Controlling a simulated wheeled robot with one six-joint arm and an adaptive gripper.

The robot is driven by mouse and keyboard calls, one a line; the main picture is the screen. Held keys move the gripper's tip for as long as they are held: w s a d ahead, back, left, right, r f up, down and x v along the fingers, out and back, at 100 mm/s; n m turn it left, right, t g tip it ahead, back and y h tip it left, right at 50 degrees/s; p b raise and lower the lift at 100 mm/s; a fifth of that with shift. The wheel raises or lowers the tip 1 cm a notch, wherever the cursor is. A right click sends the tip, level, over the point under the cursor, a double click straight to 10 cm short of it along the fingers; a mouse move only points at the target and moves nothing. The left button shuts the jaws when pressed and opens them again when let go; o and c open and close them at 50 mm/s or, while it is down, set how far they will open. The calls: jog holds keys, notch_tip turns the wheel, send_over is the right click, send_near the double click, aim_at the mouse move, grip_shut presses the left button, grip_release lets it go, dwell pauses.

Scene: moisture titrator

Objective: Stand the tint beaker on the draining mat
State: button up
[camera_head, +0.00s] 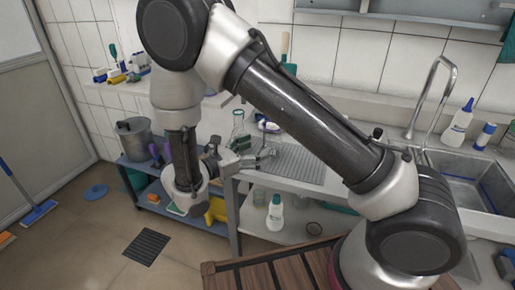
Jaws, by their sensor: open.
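A grey ribbed draining mat (303,167) lies flat on the counter left of the sink, partly covered by my arm. My gripper (268,156) is open and points right, low over the counter by the mat's left edge. Nothing shows clearly between its fingers. A clear glass vessel (238,122) stands on the counter behind my gripper. A second small glass vessel with a bluish tint (268,126) is beside it, further right. I cannot tell for sure which one is the tint beaker.
A steel sink (480,190) with a tall tap (436,85) is at the right. A white bottle (458,127) stands behind it. A blue trolley (150,181) with a metal pot (134,138) is at the left. A bottle (275,213) stands on the shelf below.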

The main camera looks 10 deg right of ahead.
jog(key=shift+v, duration=1)
jog(key=v, duration=1.2)
jog(key=shift+f, duration=0.2)
jog(key=s+d+f+m+g+y, duration=0.3)
jog(key=s+d+m+g, duration=0.15)
jog(key=d+g, duration=0.2)
jog(key=s+d+r+m+t+y, duration=0.1)
jog(key=s+d+r+m+y, duration=0.2)
jog(key=d+r+m, duration=0.3)
jog(key=s+d+r+m+t+y, duration=0.1)
jog(key=s+d+r+m+y, duration=0.3)
jog(key=d+r, duration=0.5)
jog(key=s+d+r+m+t+y, duration=0.1)
jog(key=s+d+r+m+y, duration=0.3)
jog(key=d, duration=0.8)
notch_tip(320, 180, up, 5)
jog(key=m+y, duration=0.2)
jog(key=m, duration=0.2)
jog(key=shift+d+f+t, duration=0.2)
jog(key=shift+d+t, duration=0.15)
